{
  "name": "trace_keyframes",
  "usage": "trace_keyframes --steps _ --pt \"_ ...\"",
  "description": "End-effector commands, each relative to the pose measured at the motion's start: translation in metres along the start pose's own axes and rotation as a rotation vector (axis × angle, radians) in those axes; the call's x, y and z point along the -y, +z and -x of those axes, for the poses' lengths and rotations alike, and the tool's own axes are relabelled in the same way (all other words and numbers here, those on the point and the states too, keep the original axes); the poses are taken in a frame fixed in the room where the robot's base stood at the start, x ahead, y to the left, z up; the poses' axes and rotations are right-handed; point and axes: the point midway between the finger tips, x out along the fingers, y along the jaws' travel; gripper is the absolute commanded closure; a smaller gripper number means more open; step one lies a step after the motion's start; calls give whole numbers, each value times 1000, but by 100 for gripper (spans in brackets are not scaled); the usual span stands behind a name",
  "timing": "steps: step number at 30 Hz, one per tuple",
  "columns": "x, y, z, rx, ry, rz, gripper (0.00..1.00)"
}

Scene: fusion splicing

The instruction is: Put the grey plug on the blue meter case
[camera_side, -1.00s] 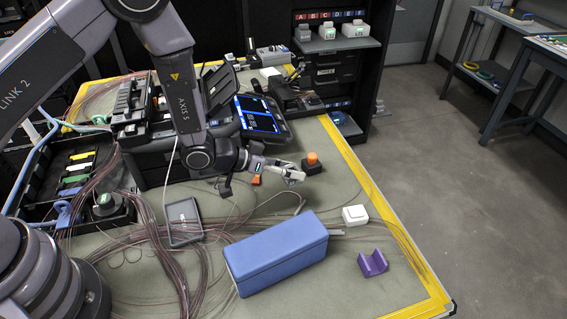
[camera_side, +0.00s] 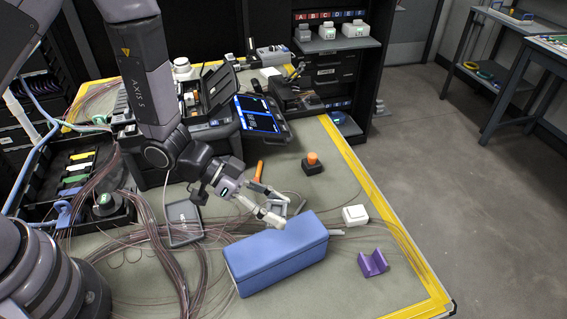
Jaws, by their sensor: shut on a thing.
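The blue meter case (camera_side: 278,258) is a long closed box lying at an angle on the front part of the bench mat. My gripper (camera_side: 283,211) is just behind the case's far edge, reaching from the upper left. It is shut on a small grey piece, which I take to be the grey plug (camera_side: 279,207). The plug is between the fingers and partly hidden by them. I cannot tell how high it is held or whether it touches the case; the case's top is bare.
A white switch box (camera_side: 355,215) and a purple cradle (camera_side: 373,263) stand right of the case. An orange-topped button (camera_side: 312,163) is behind. The mat's right side is mostly clear.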

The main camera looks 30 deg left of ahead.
Motion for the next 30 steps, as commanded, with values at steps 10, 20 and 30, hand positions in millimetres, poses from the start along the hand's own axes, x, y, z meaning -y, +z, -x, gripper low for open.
trace_keyframes --steps 10,20,30 --pt "11 39 -23 1 -2 5 90" --pt "13 43 -25 -3 -4 3 90" --pt "14 45 -27 -2 -4 3 30"
